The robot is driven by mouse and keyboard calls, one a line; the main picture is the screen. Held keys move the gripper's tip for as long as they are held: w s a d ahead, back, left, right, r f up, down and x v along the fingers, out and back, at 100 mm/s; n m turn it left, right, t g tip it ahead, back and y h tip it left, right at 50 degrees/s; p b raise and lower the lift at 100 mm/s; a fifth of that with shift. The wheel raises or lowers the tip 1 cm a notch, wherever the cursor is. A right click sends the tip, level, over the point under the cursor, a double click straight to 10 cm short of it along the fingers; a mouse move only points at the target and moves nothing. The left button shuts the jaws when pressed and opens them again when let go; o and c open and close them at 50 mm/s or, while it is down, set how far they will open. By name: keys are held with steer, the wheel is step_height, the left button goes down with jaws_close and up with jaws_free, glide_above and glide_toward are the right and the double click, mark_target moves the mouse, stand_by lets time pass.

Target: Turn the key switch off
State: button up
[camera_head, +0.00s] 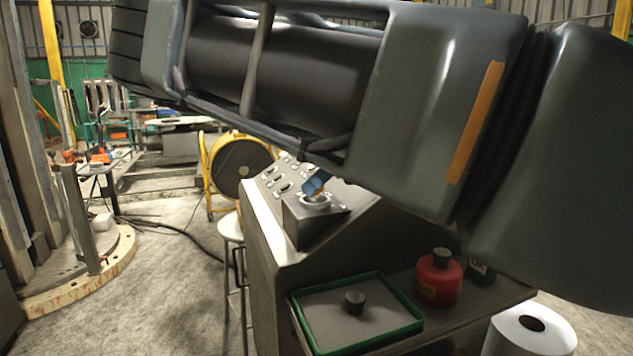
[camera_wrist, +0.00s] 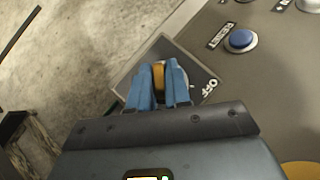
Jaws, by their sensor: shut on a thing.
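The key switch (camera_head: 300,226) is a dark box on the sloped console (camera_head: 262,225), with a pale round collar on top. In the wrist view the switch's plate (camera_wrist: 139,68) shows a white "OFF" label to the right of the fingers. A yellow-orange key (camera_wrist: 159,80) stands between my gripper's blue fingers. My gripper (camera_wrist: 160,68) is shut on the key, one finger on each side. In the head view the blue fingertips of my gripper (camera_head: 316,184) sit right over the collar, and the key is hidden there. The fingers cover much of the switch face.
A blue button (camera_wrist: 240,40) with a "RESET" label sits beside the switch box. A green-rimmed tray (camera_head: 410,327), a red bottle (camera_head: 438,283) and a white paper roll (camera_head: 505,340) are lower right. A stool (camera_head: 231,228) stands left of the console.

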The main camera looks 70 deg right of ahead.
jaws_close()
